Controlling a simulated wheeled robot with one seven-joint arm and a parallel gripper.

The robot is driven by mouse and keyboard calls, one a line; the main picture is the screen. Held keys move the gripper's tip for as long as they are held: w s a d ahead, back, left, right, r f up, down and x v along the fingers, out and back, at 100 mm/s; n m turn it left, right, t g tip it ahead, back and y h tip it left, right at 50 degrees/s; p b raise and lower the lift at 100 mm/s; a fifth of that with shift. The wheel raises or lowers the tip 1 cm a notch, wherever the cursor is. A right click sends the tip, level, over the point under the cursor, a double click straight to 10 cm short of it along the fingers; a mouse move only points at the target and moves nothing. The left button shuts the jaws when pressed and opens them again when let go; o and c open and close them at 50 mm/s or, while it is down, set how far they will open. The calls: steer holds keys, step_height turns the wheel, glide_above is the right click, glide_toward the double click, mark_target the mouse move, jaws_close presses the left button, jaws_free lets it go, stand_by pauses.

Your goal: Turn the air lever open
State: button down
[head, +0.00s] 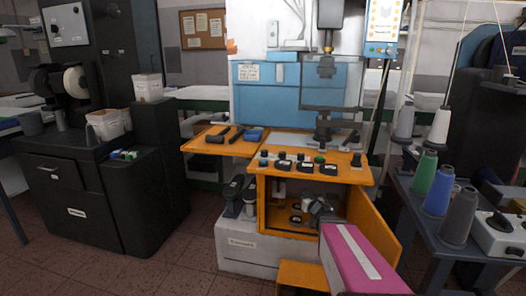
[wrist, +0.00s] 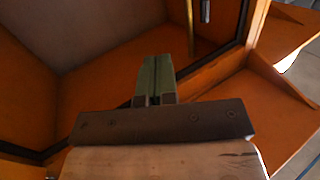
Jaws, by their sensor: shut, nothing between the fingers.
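The open orange cabinet (head: 262,215) under the machine's worktop shows in the head view. My gripper (head: 318,207) is at its opening, at the end of my pink arm. In the wrist view my gripper's greenish fingers (wrist: 155,77) are shut together with nothing between them, pointing into the orange interior (wrist: 95,65). A thin brass-coloured rod (wrist: 190,28) and a small grey metal part (wrist: 205,10) show beyond the fingertips, apart from them. I cannot tell whether either belongs to the air lever. The lever is not clearly identifiable in the head view.
The orange cabinet door (head: 371,235) stands open to the right of my gripper. Dark round parts (head: 296,207) sit inside the cabinet. The worktop (head: 345,172) with several knobs overhangs it. A table with thread cones (head: 459,215) stands at the right.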

steer(key=s+d+f+m+g+h, duration=0.3)
steer(key=s+f+m+g+h, duration=0.1)
steer(key=s+f+g+h, duration=0.3)
steer(key=s+a+f+g+y, duration=0.1)
steer(key=s+a+g, duration=0.2)
steer(key=s+g, duration=0.2)
steer(key=s+a+f+n+g+y, duration=0.1)
steer(key=s+a+f+g, duration=0.1)
steer(key=s+g, duration=0.3)
steer(key=s+a, duration=0.1)
steer(key=s, duration=0.2)
steer(key=shift+s+a+n+y, duration=0.3)
steer(key=shift+s+a+y, duration=0.1)
steer(key=shift+f, duration=0.1)
